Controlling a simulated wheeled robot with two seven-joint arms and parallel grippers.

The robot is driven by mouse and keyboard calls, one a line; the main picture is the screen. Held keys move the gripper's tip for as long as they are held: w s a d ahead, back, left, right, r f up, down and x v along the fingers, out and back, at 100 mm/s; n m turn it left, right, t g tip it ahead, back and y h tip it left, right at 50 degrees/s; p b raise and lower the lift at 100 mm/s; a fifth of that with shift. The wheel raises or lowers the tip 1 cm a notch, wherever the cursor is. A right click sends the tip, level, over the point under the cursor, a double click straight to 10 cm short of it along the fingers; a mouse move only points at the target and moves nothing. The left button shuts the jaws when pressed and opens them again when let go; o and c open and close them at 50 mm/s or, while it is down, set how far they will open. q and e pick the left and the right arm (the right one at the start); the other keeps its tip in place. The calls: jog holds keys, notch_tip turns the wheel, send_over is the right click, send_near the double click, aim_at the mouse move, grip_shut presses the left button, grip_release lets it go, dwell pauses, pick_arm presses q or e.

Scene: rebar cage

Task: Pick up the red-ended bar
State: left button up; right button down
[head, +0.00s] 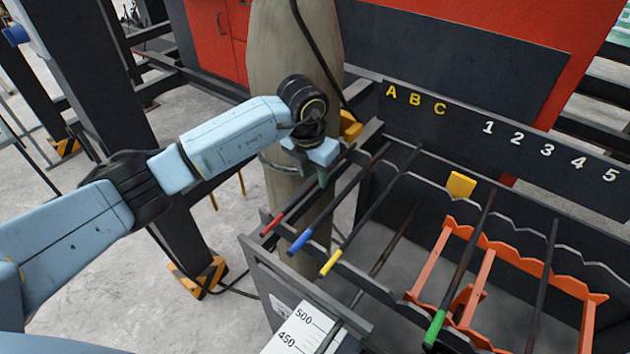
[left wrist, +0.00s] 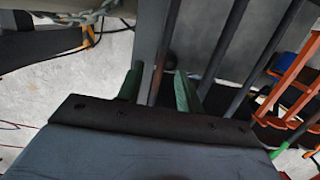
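The red-ended bar (head: 272,226) lies leftmost on the dark rack, its red end toward the front. Beside it to the right are a blue-ended bar (head: 300,241) and a yellow-ended bar (head: 331,262). My left gripper (head: 312,172) is over the red-ended bar, partly hiding its far part. In the left wrist view its green fingers (left wrist: 158,92) stand apart, with a dark bar (left wrist: 160,75) running between them. Gaps show beside that bar; I cannot tell how deep it sits between the fingers. My right gripper is not in view.
A green-ended bar (head: 435,326) and another dark bar (head: 541,290) lie across the rack above an orange notched frame (head: 587,318). A panel marked A B C and 1 to 5 (head: 500,147) stands behind. A grey column (head: 290,60) rises close behind my left wrist.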

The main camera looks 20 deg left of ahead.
pick_arm(q)
jog(key=shift+f, duration=0.6)
jog(key=shift+w, duration=0.1)
grip_shut()
jog(key=shift+r, duration=0.1)
